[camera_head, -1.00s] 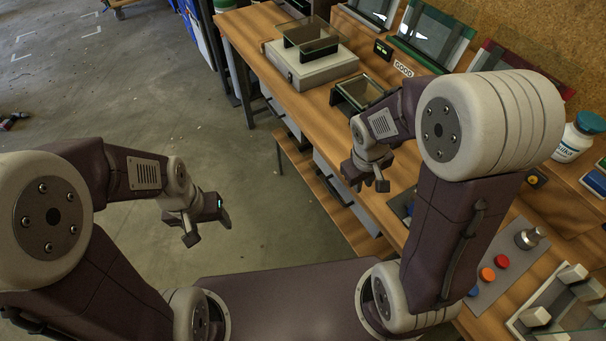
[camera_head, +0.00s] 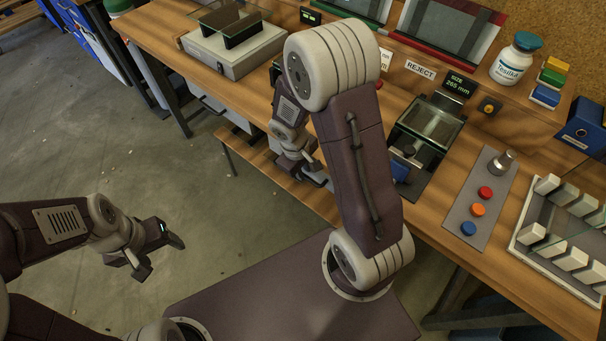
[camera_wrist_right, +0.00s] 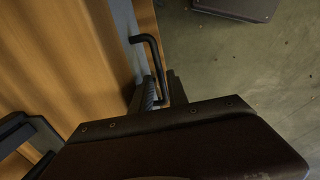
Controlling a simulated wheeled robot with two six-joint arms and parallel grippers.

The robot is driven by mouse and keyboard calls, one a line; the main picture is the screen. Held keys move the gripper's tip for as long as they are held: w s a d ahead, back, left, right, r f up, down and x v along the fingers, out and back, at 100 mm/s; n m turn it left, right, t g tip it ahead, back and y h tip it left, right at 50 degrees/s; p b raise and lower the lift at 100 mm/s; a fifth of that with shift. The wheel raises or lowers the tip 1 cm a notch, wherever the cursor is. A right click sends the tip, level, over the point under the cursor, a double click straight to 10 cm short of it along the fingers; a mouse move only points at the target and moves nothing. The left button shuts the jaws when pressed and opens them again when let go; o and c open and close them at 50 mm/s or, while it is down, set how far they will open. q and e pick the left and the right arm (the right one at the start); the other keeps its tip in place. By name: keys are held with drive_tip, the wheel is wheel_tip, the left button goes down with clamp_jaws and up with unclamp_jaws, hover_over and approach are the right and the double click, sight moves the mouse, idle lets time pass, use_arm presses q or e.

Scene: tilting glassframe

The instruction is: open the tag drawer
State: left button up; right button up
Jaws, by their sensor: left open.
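In the right wrist view a grey drawer front (camera_wrist_right: 129,32) runs along the bench edge, with a black bar handle (camera_wrist_right: 153,45) standing out from it. My right gripper (camera_wrist_right: 160,90) is at the near end of this handle, its fingertips close around or beside the bar. I cannot tell whether they grip it. In the head view my right gripper (camera_head: 314,164) is low at the bench's front edge, and my arm hides much of the drawer. No tag can be seen. My left gripper (camera_head: 161,256) is open and empty over the floor, away from the bench.
The wooden bench (camera_head: 425,215) carries a grey device (camera_head: 235,62), a gauge with a glass plate (camera_head: 428,122), a button panel (camera_head: 468,208) and a white rack (camera_head: 535,258). A lower shelf (camera_head: 262,168) lies under the bench. Open floor is at left.

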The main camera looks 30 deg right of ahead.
drive_tip(key=shift+d+f, duration=0.2)
drive_tip(key=shift+f, duration=0.7)
drive_tip(key=shift+w, duration=0.1)
clamp_jaws()
idle(0.7)
